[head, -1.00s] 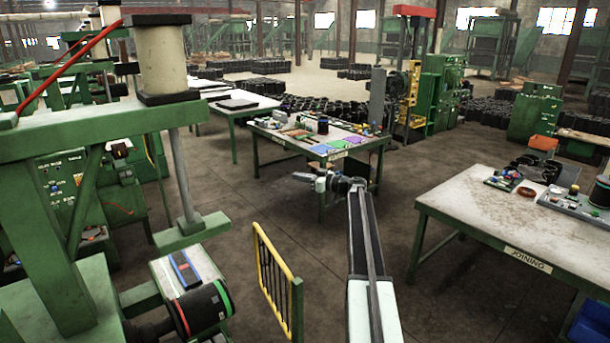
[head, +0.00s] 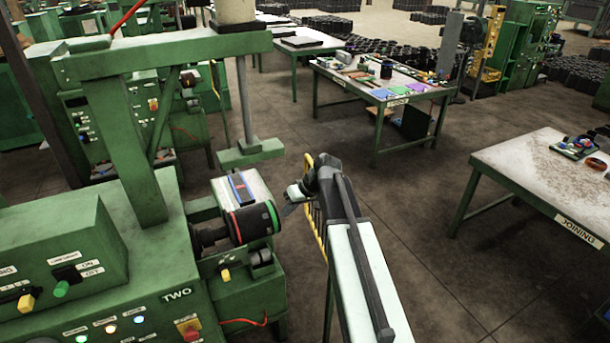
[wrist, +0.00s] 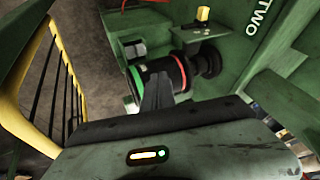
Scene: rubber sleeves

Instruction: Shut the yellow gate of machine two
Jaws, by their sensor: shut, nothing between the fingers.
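The yellow gate (head: 319,232), a yellow frame with dark bars, stands away from machine two (head: 170,255) in the head view, partly hidden behind my arm. In the wrist view the gate (wrist: 62,85) runs down the left side, apart from my fingers. My gripper (head: 287,207) is shut and empty, on the machine's side of the gate. In the wrist view its dark fingers (wrist: 159,90) overlap the black roller with red and green rings (wrist: 165,72); I cannot tell whether they touch. The green machine with its "TWO" label (wrist: 265,18) is at the upper right there.
The roller (head: 250,222) juts from the machine toward the gate, below a green press plate (head: 250,152). The joining table (head: 540,175) stands at the right. Another table with coloured sheets (head: 385,80) is behind. The floor between them is clear.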

